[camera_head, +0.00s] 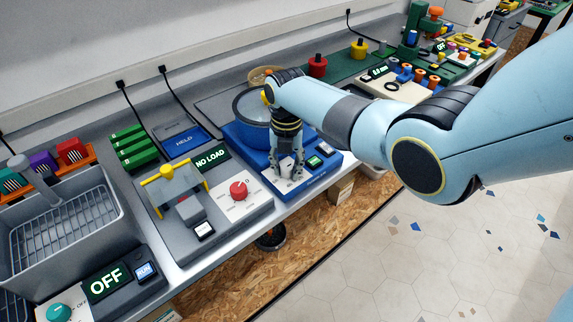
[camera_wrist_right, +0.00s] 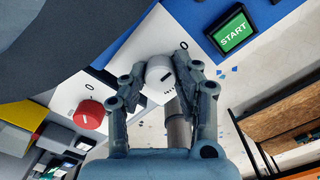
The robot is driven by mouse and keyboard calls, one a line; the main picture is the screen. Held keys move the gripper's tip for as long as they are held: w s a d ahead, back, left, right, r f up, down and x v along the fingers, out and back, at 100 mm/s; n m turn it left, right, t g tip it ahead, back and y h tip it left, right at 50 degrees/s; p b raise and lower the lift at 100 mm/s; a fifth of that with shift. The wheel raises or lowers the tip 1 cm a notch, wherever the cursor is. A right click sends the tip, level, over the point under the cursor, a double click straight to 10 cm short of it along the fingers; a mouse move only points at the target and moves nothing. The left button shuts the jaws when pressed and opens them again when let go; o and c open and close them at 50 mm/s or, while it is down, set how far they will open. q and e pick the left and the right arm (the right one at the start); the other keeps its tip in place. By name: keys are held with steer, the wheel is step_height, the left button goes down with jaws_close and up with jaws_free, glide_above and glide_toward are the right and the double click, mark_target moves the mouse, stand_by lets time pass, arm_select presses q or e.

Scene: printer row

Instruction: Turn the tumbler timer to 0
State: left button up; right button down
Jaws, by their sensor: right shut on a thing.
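The tumbler (camera_head: 232,134) is a blue machine with a round drum, in the middle of the bench in the head view. Its timer knob (camera_wrist_right: 158,72) is pale grey with a short dark line, on a white panel in the right wrist view. A printed 0 lies up and right of the knob there. My right gripper (camera_head: 288,170) reaches down over the tumbler's front. It also shows in the wrist view (camera_wrist_right: 160,75), its fingers shut on both sides of the knob. Fine scale marks are too small to read. My left gripper is not in view.
A green START button (camera_wrist_right: 232,32) sits on the blue housing close to the right finger. A grey machine with a NO LOAD display (camera_head: 211,158) and a red knob (camera_head: 238,190) stands to the left. A grey basket (camera_head: 62,235) is further left.

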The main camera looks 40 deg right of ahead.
mark_target(287, 167)
steer(key=c, duration=1)
jaws_free()
step_height(287, 167, up, 12)
